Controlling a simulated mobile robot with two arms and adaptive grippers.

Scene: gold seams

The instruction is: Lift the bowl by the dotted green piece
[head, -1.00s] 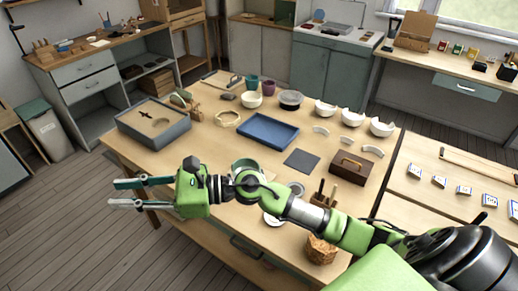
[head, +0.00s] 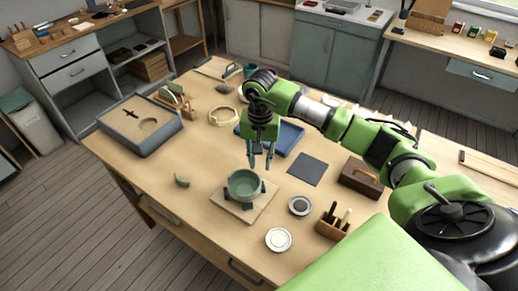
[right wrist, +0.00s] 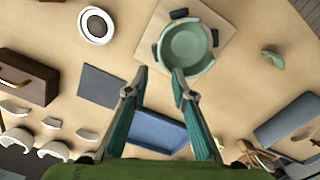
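A green bowl (head: 243,187) stands upright among dark supports on a pale square board (head: 262,207). It also shows in the right wrist view (right wrist: 187,46), with a notch in its rim. A small curved green piece (head: 182,181) lies apart on the table left of the board; it also shows in the wrist view (right wrist: 272,57). I cannot make out dots on either. My right gripper (head: 260,163) points down just behind the bowl. In the wrist view its fingers (right wrist: 159,74) are apart and empty, short of the bowl. My left gripper is not in view.
Behind are a blue tray (head: 290,138) and a dark flat mat (head: 307,168). Two round dishes, one dark-centred (head: 300,206) and one white (head: 278,240), and a tool block (head: 333,222) stand to the right. A grey box (head: 140,140) is at left. Table front-left is clear.

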